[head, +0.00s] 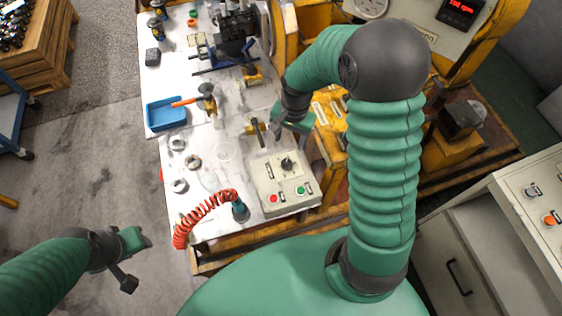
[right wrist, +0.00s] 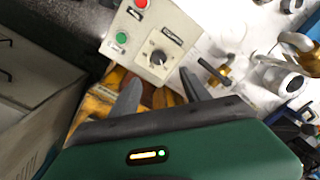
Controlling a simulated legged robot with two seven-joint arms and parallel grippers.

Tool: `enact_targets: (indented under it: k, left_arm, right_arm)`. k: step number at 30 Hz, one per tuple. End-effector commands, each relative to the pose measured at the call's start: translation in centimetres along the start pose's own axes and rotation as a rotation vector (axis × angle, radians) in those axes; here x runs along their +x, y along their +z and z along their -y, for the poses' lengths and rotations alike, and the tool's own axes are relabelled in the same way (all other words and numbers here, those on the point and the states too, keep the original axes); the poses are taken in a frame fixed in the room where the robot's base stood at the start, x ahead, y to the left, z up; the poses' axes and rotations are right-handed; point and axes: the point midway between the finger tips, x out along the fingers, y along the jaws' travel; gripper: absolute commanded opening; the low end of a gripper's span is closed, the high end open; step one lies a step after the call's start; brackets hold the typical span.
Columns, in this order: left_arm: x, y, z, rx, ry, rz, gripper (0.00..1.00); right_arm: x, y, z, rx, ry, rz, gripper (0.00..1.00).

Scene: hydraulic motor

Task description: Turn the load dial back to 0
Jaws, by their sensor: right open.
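The load dial (head: 287,163) is a black knob on the top face of a cream control box (head: 268,185). In the right wrist view the dial (right wrist: 158,57) sits beside a dark label plate, just beyond my fingertips. Its scale and setting are too small to read. My right gripper (head: 296,124) is above the table, behind the box in the head view. In the right wrist view its two fingers (right wrist: 160,86) are spread, with nothing between them and apart from the dial. My left gripper (head: 133,255) is over the floor at lower left; its jaw opening is unclear.
A red button (head: 274,198) and a green button (head: 300,190) sit on the box near the dial. A coiled red hose (head: 205,207) lies left of the box. A blue tray (head: 166,114) is further left.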

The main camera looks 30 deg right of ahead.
Motion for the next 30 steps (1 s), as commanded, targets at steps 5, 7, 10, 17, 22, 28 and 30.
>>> enact_targets:
  k: [5,7,10,17,22,28,30]
  left_arm:
    - [0.1,0.0,0.0,0.001,0.0,0.0,0.36]
    - [0.2,0.0,0.0,0.001,0.0,0.0,0.36]
    - [0.2,0.1,0.0,0.001,0.0,0.0,0.36]
    - [0.3,0.1,0.0,0.001,0.0,0.0,0.36]
    - [0.3,0.1,0.0,0.0,0.0,0.0,0.36]
    - [0.3,0.1,0.0,0.0,0.0,0.0,0.36]
    - [0.3,0.1,0.0,0.0,0.0,0.0,0.36]
  right_arm:
    - [4.8,0.1,-0.2,-0.002,0.004,0.004,0.55]
    - [6.7,0.1,-0.1,-0.002,0.004,0.005,0.55]
    - [9.3,0.1,-0.1,-0.004,0.004,0.004,0.55]
    - [13.3,0.1,0.0,-0.005,0.001,0.0,0.55]
    - [14.0,0.0,0.0,-0.004,-0.001,-0.002,0.55]
    - [14.1,0.0,0.0,-0.004,-0.001,-0.002,0.52]
    - [14.1,0.0,0.0,-0.004,0.0,-0.002,0.43]
